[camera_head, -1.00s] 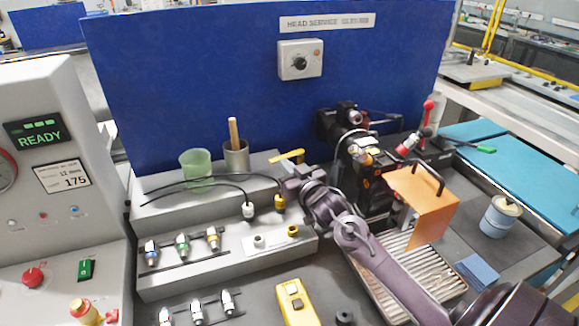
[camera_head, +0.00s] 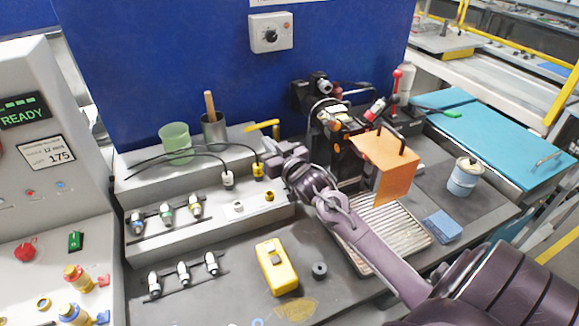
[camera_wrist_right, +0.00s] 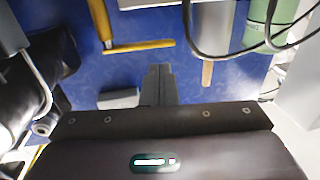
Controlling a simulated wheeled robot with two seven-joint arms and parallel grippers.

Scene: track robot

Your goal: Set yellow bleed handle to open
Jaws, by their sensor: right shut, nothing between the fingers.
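The yellow bleed handle (camera_head: 262,125) is a slim lever at the back of the grey stepped block, against the blue panel. In the right wrist view the yellow handle (camera_wrist_right: 140,46) lies roughly crosswise, with a yellow-brown bar rising from its left end. My right gripper (camera_head: 274,160) is just in front of and below the handle in the head view. In the right wrist view its fingertips (camera_wrist_right: 159,70) are shut and empty, apart from the handle. My left gripper is not in view.
Black hoses with white and yellow connectors (camera_head: 258,171) lie left of the gripper. A green cup (camera_head: 175,140) and a metal cup (camera_head: 214,130) with a wooden stick stand behind. An orange plate (camera_head: 388,165) and dark valve assembly (camera_head: 345,155) crowd the right.

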